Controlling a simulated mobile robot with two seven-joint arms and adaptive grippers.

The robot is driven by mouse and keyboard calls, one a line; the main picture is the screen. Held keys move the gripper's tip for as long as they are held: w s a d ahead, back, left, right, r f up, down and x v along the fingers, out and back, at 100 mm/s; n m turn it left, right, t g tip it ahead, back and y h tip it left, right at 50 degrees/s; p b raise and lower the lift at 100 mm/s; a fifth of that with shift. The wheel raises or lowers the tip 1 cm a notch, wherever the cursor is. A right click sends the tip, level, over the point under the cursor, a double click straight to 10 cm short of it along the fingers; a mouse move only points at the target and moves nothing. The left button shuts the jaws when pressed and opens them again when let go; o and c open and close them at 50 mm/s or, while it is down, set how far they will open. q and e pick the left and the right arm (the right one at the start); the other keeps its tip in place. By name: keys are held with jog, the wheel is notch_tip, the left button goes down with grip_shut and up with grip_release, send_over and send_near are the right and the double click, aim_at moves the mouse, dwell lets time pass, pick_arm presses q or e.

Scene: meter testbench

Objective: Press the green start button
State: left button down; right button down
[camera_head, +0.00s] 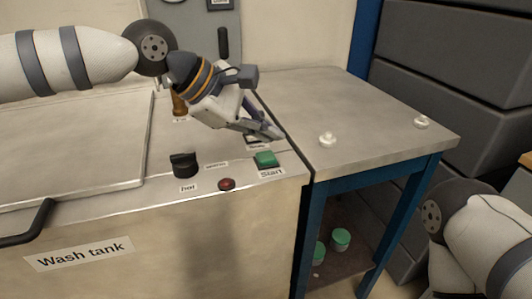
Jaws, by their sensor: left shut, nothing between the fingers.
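The green start button (265,159) sits on the top of the wash tank, near its right front corner, with a "Start" label in front of it. My left gripper (274,134) is shut and empty. Its fingertips are just behind the green button in the picture, over another small control and its label, which they partly cover. I see a gap in the picture between the fingertips and the green button. My right arm (480,235) shows at the lower right; its gripper is out of view.
A black knob (183,164) and a red button (227,184) sit left of the green button. A grey table (375,115) with two small white pieces stands to the right. The wash tank (200,240) has a black handle (30,222) at left. Dark drawers (450,60) stand behind right.

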aim_at(267, 158)
pick_arm(q)
notch_tip(267, 158, up, 4)
jog(key=shift+f+p, duration=0.2)
jog(key=shift+p, duration=0.15)
pick_arm(e)
jog(key=shift+w+r, duration=0.5)
pick_arm(q)
jog(key=shift+f, duration=0.1)
